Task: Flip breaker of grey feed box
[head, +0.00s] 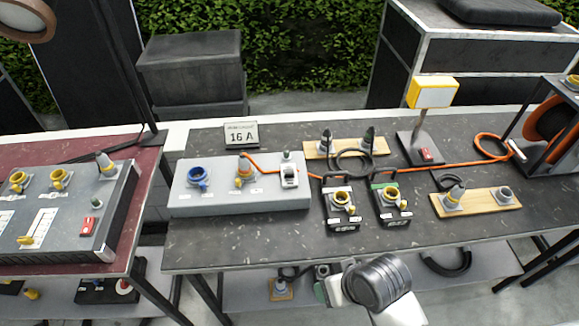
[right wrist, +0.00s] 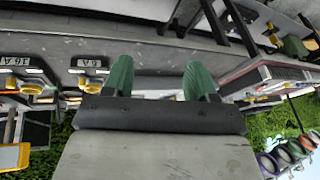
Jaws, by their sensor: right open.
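The grey feed box (head: 240,197) is a long light-grey box on the dark table in the head view. The breaker's lever position is too small to tell. My right gripper (head: 326,284) is in front of the table's front edge, below and right of the feed box, clear of it. In the right wrist view its green fingers (right wrist: 158,80) are apart with nothing between them. My left gripper is out of view.
Two small black socket boxes (head: 342,222) (head: 393,218) stand right of the feed box. A grey console (head: 60,220) with a red switch is on the left table. Wooden boards with connectors lie near the cable.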

